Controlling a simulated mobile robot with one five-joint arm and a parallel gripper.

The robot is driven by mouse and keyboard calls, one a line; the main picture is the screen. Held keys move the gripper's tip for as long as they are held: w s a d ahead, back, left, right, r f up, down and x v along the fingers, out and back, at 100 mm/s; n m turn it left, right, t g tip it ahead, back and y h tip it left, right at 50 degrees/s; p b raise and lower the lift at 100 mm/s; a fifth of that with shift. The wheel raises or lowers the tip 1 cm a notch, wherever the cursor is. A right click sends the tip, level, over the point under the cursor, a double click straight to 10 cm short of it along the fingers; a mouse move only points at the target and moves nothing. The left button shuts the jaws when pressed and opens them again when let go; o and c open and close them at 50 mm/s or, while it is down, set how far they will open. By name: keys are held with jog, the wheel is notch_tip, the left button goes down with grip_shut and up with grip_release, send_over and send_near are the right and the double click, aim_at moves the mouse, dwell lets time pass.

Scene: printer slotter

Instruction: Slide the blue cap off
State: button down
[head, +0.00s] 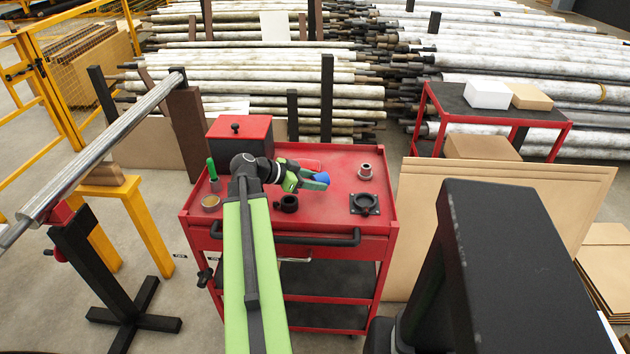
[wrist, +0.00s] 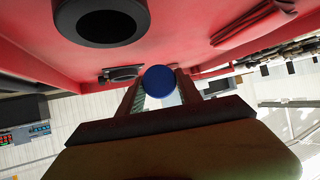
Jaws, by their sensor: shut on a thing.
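The blue cap (head: 322,177) is at the tip of my gripper (head: 312,179), low over the right-middle part of the red cart top (head: 336,158). In the wrist view the cap (wrist: 159,79) shows as a round blue face between the two fingertips. My gripper (wrist: 160,88) is shut on it. A pale patch shows between the fingers below the cap. I cannot tell what the cap sits on, as the fingers and wrist hide it.
A black ring (head: 289,203), a black square plate with a ring (head: 364,204), a flanged metal piece (head: 365,171), a tape roll (head: 210,202) and a green-topped item (head: 212,169) stand on the cart. A red box (head: 240,135) is at its back left. A metal roller (head: 110,145) lies left.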

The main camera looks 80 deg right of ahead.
jog(key=shift+f+b, duration=0.35)
jog(key=shift+f, duration=0.35)
jog(key=shift+f, duration=0.1)
jog(key=shift+f+b, duration=0.9)
jog(key=shift+b, duration=0.05)
jog(key=c, duration=0.7)
grip_release()
